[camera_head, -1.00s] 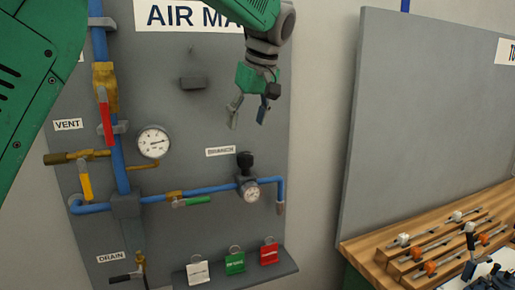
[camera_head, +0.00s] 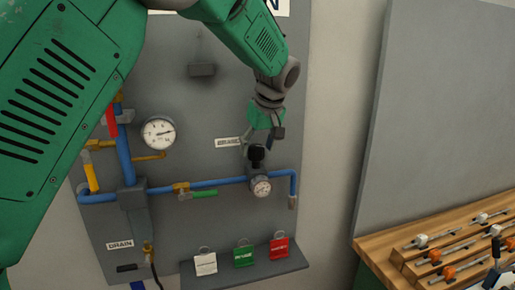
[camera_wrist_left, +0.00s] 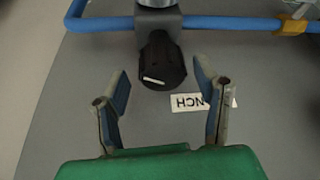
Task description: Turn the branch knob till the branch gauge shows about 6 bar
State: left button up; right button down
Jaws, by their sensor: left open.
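The black branch knob (camera_head: 256,153) sits on top of the regulator on the blue branch pipe. The small round branch gauge (camera_head: 261,187) is just below it, its reading too small to tell. My left gripper (camera_head: 262,145) is at the knob from above, open. In the left wrist view the knob (camera_wrist_left: 161,62) has a white pointer mark and lies just beyond and between the open fingertips (camera_wrist_left: 160,78), not gripped.
A larger gauge (camera_head: 159,133) is on the panel to the left. A green-handled valve (camera_head: 198,194) is on the branch pipe. Below, a shelf (camera_head: 245,268) holds white, green and red tags. A wooden bench (camera_head: 400,262) stands at the right.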

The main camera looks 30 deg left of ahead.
pick_arm(q)
jog(key=shift+s+a+f, duration=0.1)
jog(key=shift+a+f, duration=0.15)
jog(key=shift+f, duration=0.35)
jog(key=c, duration=1.1)
jog(key=shift+c, duration=0.2)
